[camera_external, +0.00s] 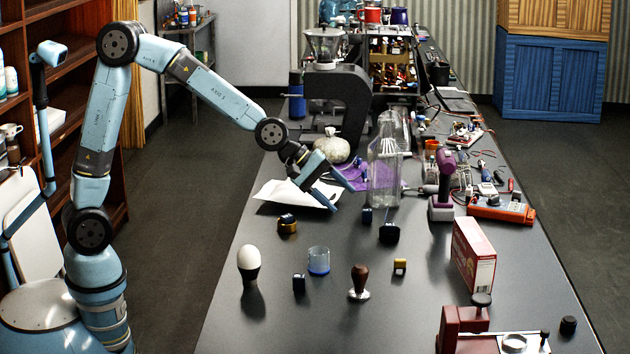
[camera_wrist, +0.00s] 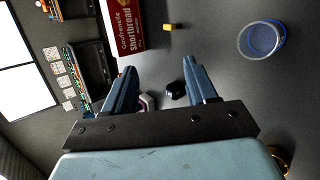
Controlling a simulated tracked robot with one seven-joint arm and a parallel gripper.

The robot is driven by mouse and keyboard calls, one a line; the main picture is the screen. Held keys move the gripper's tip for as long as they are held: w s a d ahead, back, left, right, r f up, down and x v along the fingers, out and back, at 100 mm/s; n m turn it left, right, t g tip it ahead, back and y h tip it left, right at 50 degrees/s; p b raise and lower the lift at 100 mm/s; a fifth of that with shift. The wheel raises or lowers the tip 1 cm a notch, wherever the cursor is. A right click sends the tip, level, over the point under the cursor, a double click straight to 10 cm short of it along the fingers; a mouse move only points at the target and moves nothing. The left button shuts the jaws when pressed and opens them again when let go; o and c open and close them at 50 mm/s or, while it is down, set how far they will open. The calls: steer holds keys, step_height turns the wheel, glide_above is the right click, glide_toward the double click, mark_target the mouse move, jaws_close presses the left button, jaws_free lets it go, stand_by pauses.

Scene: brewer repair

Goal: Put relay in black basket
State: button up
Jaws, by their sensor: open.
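My gripper (camera_external: 343,197) is open and empty above the table, left of the clear bottle. In the wrist view its two blue fingers (camera_wrist: 160,66) point at the tabletop. A small dark block (camera_wrist: 175,91) shows between them, and a white-and-purple item (camera_wrist: 147,101) is partly hidden by the left finger. Small relay-like pieces stand on the table: a dark blue one (camera_external: 367,215), a black one (camera_external: 299,283) and a yellow-and-black one (camera_external: 400,266). I cannot tell which is the relay. A larger dark piece (camera_external: 389,232) may be the black basket; this is unclear.
A blue-based glass (camera_external: 319,260), an egg-shaped piece (camera_external: 249,258), a tamper (camera_external: 359,280) and a gold-ringed black piece (camera_external: 288,223) stand at the front. A clear bottle (camera_external: 384,170), purple tool (camera_external: 444,180) and red shortbread box (camera_external: 473,255) are to the right.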

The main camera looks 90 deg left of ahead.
steer(key=s+a+r+m+g+y, duration=0.1)
steer(key=s+m, duration=0.8)
steer(key=s, duration=1.3)
steer(key=s+r+m+g, duration=0.3)
steer(key=s+m, duration=0.7)
steer(key=s, duration=1.1)
steer(key=shift+s+a+r+y, duration=0.35)
steer(key=shift+a+r+y, duration=0.05)
steer(key=shift+r, duration=0.5)
